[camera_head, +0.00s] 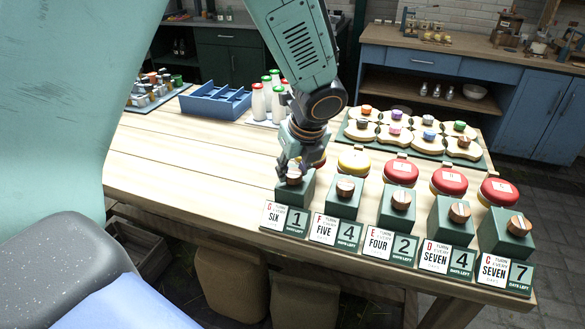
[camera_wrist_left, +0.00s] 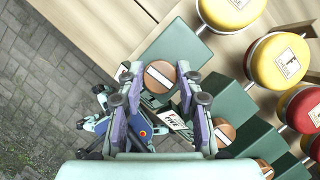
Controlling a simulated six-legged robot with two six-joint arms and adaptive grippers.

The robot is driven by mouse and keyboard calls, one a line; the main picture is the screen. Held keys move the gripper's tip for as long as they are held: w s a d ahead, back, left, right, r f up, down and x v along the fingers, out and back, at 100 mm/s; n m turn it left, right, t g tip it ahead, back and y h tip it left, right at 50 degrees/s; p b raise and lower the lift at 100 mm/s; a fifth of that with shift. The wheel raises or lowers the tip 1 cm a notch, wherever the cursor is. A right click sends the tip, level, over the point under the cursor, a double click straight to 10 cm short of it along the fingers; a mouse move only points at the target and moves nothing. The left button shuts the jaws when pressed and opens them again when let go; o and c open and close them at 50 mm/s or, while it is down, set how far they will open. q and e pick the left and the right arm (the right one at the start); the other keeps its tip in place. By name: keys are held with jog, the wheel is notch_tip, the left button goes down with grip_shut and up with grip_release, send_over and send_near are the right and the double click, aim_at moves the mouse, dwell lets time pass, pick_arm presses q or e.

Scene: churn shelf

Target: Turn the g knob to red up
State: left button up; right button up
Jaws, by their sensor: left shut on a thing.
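The G knob (camera_head: 294,177) is a round wooden knob on a green block (camera_head: 297,193), behind the G card (camera_head: 270,216), which reads "SIX". My left gripper (camera_head: 289,164) is over it from above and shut on it. In the left wrist view the G knob (camera_wrist_left: 160,77) sits between the two fingers of the left gripper (camera_wrist_left: 158,88), its face crossed by a pale stripe. I cannot make out a red mark on it. My right gripper is not in view.
The F knob (camera_head: 345,188) is close to the right, with more knobs on blocks beyond it. Yellow (camera_head: 354,161) and red lids (camera_head: 400,172) stand behind. A blue crate (camera_head: 215,101) and bottles (camera_head: 258,101) are farther back. The table's left part is clear.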

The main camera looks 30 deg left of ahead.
pick_arm(q)
jog(key=shift+d+f, duration=0.1)
jog(key=shift+d, duration=0.05)
jog(key=c, duration=0.3)
jog(key=shift+s, duration=0.1)
jog(key=shift+c, duration=0.2)
